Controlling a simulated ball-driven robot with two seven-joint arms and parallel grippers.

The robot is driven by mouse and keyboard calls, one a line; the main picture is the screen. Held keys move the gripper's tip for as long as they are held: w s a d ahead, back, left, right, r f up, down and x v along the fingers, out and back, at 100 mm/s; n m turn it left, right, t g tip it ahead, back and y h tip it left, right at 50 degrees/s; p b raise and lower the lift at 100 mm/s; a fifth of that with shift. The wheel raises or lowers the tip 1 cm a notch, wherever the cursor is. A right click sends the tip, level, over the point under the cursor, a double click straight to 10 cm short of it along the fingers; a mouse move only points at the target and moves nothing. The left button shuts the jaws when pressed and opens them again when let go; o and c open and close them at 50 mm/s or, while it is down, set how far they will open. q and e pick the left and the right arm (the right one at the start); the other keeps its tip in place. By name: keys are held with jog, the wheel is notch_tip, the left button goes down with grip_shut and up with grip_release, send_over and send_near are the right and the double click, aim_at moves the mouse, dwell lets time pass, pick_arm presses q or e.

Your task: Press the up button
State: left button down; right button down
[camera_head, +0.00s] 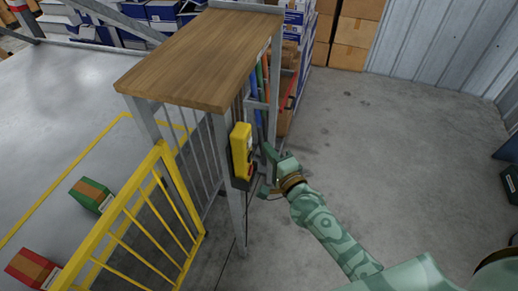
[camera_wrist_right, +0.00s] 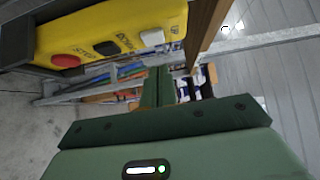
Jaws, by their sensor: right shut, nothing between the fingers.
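A yellow control box (camera_head: 241,150) is fixed to the grey post under the wooden top, on its right side. In the right wrist view the yellow box (camera_wrist_right: 130,25) fills the upper left, with a red button (camera_wrist_right: 67,61), a black button (camera_wrist_right: 107,47) and a white button (camera_wrist_right: 152,37) in a row. Dark lettering is beside them, too unclear to read for sure. My right gripper (camera_head: 268,154) is just right of the box, facing its button side. Its green fingers (camera_wrist_right: 158,87) are shut, empty and apart from the buttons. My left gripper is out of view.
The wooden top (camera_head: 205,55) overhangs the box. A yellow railing (camera_head: 145,215) stands to the left, with a green-and-brown box (camera_head: 91,195) and a red-and-brown box (camera_head: 32,268) beyond it. Shelves with coloured items are behind.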

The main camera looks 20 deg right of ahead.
aim_at(250, 143)
jog(key=shift+w+a, duration=0.4)
jog(key=shift+a, duration=0.3)
jog(key=shift+w+a, duration=0.35)
jog(key=shift+a, duration=0.3)
